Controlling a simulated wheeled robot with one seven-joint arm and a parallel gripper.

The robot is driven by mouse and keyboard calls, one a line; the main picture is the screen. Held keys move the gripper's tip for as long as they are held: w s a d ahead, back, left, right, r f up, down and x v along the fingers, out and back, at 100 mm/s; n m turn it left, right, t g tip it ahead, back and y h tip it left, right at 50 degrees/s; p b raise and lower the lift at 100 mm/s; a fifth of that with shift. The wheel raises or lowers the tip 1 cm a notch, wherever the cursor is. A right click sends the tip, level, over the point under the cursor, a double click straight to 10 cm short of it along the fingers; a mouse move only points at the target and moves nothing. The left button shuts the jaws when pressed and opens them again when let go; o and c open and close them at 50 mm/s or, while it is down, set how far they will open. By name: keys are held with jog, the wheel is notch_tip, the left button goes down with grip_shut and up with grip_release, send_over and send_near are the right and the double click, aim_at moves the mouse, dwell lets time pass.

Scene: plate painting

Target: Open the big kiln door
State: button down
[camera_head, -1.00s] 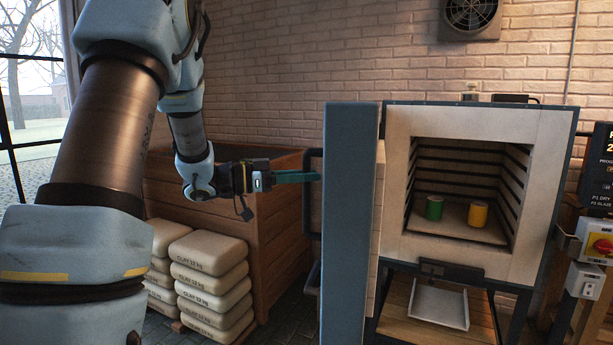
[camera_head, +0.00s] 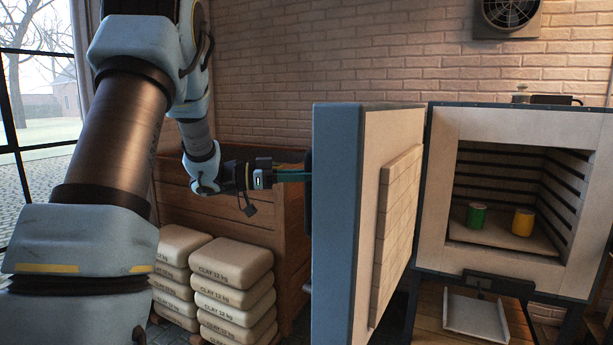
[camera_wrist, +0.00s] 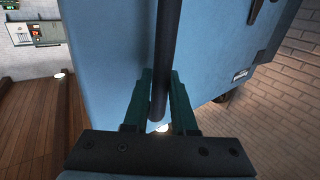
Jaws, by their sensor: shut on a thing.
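The big kiln (camera_head: 440,190) stands at the right in the head view, with its chamber in plain sight. Its door (camera_head: 345,200) is swung wide open, blue outside with a pale brick lining inside. My gripper (camera_head: 305,176) is at the outer side of the door, its tips partly hidden by the door edge. In the wrist view my gripper (camera_wrist: 160,115) has its two green fingers on either side of the dark vertical bar of the door handle (camera_wrist: 166,60), shut on it. The blue door face (camera_wrist: 110,50) lies just behind the bar.
A green pot (camera_head: 477,214) and a yellow pot (camera_head: 523,222) stand inside the chamber. Stacked clay bags (camera_head: 235,262) and a wooden crate (camera_head: 292,220) are beneath and behind my arm. A metal tray (camera_head: 475,316) lies under the kiln.

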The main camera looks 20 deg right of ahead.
jog(key=shift+d+r, duration=0.1)
jog(key=shift+r, duration=0.05)
jog(key=c, duration=0.7)
grip_release()
jog(key=shift+b+v, duration=1.6)
jog(key=shift+v, duration=3.75)
